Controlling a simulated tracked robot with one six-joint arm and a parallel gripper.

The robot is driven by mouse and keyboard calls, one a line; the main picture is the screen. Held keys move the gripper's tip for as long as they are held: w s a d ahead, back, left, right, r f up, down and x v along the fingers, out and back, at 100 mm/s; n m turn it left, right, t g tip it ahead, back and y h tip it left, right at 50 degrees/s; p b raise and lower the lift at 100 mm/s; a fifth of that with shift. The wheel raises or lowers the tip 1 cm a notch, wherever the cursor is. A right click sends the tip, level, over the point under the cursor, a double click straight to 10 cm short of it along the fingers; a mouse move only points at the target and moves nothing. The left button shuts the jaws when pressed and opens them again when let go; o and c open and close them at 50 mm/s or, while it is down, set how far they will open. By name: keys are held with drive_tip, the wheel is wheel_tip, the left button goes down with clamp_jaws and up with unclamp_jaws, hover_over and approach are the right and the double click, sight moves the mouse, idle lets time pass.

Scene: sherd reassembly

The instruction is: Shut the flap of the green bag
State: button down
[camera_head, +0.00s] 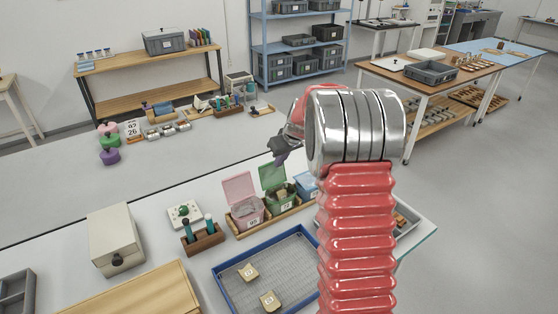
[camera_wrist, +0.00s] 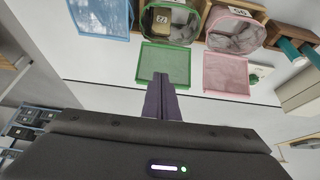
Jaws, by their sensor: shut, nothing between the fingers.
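The green bag (camera_head: 283,195) stands in a wooden rack between a pink bag (camera_head: 246,213) and a blue bag (camera_head: 307,186). Its green flap (camera_head: 272,176) is open and stands up at the back of the bag. The wrist view shows the mesh flap (camera_wrist: 165,62) hanging away from the bag mouth, with a sherd (camera_wrist: 160,22) inside the bag. My gripper (camera_head: 279,160) is shut and empty, above and behind the flap. In the wrist view its fingertips (camera_wrist: 161,80) overlap the flap's outer edge; I cannot tell whether they touch it.
The pink flap (camera_head: 238,187) is also open. A blue tray (camera_head: 217,277) with two sherds lies in front of the rack. A brown holder with teal-topped tools (camera_head: 203,238) and a pale box (camera_head: 115,238) stand to the left. My arm hides the right part of the table.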

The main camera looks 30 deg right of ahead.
drive_tip(key=shift+w+a, duration=0.15)
drive_tip(key=shift+a, duration=0.25)
drive_tip(key=shift+w, duration=0.1)
idle(0.8)
drive_tip(key=shift+w+f, duration=0.2)
drive_tip(key=shift+w, duration=0.45)
drive_tip(key=shift+w+a+r, duration=0.1)
drive_tip(key=shift+w+r, duration=0.1)
drive_tip(key=shift+w, duration=0.05)
drive_tip(key=w+r, duration=0.2)
drive_tip(key=shift+w+r, duration=0.2)
drive_tip(key=shift+r, duration=0.2)
drive_tip(key=v, duration=0.9)
drive_tip(key=shift+a+r, duration=0.1)
drive_tip(key=shift+r, duration=0.1)
